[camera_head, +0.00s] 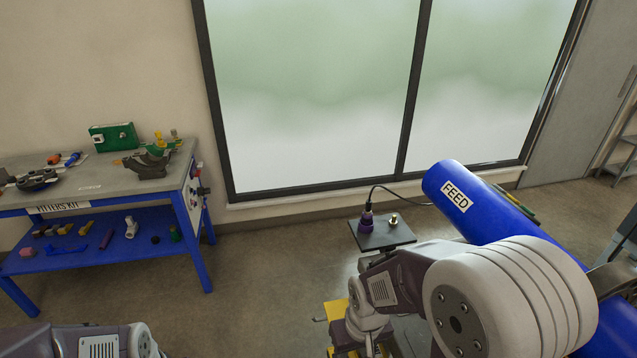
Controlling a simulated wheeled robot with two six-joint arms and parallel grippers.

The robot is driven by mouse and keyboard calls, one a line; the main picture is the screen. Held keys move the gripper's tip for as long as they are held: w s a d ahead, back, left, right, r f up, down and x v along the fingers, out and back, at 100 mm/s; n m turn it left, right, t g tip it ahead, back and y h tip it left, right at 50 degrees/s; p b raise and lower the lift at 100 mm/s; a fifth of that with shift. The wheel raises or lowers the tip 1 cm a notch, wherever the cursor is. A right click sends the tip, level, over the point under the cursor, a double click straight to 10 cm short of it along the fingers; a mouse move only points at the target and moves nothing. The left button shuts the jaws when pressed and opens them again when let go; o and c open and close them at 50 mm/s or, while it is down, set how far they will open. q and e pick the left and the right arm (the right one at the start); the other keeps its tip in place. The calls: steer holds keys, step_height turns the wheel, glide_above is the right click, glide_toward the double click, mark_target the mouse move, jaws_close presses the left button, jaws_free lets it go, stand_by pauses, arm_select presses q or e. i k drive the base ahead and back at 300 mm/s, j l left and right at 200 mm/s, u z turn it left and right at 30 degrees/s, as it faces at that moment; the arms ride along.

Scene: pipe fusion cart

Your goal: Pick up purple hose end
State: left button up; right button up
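The purple hose end (366,219) stands upright on a small dark plate (383,235), left of the blue pipe. A thin black hose (400,192) rises from its top and curves right towards the blue pipe. A small brass fitting (393,219) stands on the same plate, just right of the hose end. My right arm crosses the lower right, its wrist below and in front of the plate, and its gripper is not visible. Only a part of my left arm shows at the bottom left edge, and its gripper is out of view.
A large blue pipe (457,205) marked FEED lies right of the plate, partly behind my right arm. A yellow part (337,311) shows beside my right wrist. A blue-framed workbench (100,180) with tools stands at the left. The floor between bench and plate is clear.

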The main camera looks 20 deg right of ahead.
mark_target(368, 214)
steer(key=i+z, duration=0.25)
steer(key=i, duration=0.25)
steer(key=i+j+z, duration=0.25)
steer(key=i, duration=0.25)
steer(key=i+j+z, duration=0.25)
steer(key=i, duration=0.25)
